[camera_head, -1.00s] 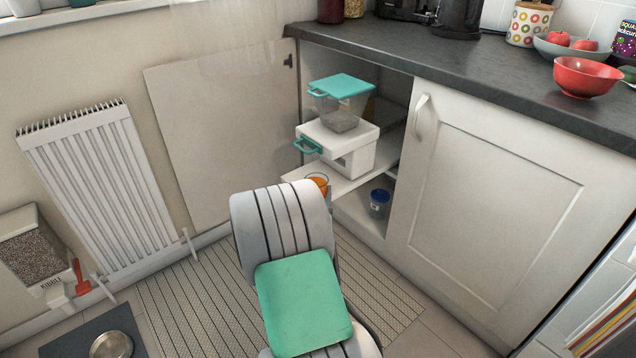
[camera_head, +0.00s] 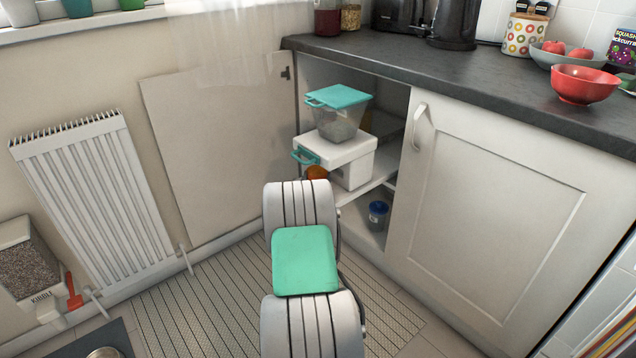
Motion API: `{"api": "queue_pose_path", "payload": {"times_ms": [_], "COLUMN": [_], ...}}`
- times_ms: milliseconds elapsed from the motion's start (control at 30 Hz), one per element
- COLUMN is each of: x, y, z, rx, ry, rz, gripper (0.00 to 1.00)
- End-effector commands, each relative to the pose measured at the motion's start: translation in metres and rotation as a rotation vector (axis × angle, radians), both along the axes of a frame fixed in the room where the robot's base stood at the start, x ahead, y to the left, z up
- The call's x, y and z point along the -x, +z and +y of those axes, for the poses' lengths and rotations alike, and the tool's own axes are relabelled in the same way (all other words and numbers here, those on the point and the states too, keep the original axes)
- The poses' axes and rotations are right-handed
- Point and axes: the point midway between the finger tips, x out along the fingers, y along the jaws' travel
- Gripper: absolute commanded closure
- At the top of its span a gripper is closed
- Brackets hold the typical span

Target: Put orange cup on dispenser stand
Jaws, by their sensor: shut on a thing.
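The orange cup (camera_head: 316,172) shows as a small orange patch just above my arm's top edge. It is directly below the teal handle (camera_head: 305,156) at the front left of the white dispenser stand (camera_head: 347,152). Most of the cup is hidden by my arm and the handle, so I cannot tell whether it touches the stand. A clear dispenser container with a teal lid (camera_head: 338,97) sits on the stand, on a shelf of the open cabinet. My gripper is hidden behind my own arm links.
The cabinet's open door (camera_head: 220,140) stands at the left and a closed door (camera_head: 490,200) at the right. A blue-lidded jar (camera_head: 377,214) sits on the lower shelf. The dark counter (camera_head: 480,85) overhangs the cabinet. A radiator (camera_head: 95,190) is at the left wall.

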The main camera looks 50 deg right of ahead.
Motion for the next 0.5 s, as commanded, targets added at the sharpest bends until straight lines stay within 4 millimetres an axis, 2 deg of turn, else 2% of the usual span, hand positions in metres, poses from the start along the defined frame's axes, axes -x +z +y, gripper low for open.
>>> {"api": "queue_pose_path", "payload": {"times_ms": [167, 367, 400, 500], "x": [-0.0004, -0.0003, -0.0002, -0.0001], "y": [0.0023, -0.004, -0.004, -0.0029], "z": [-0.0002, -0.0001, 0.0, 0.0001], "rx": [0.003, 0.002, 0.002, 0.001], "ry": [0.0, 0.0, 0.0, 0.0], "rz": [-0.003, -0.002, -0.002, -0.002], "gripper": [0.82, 0.82, 0.43, 0.35]}}
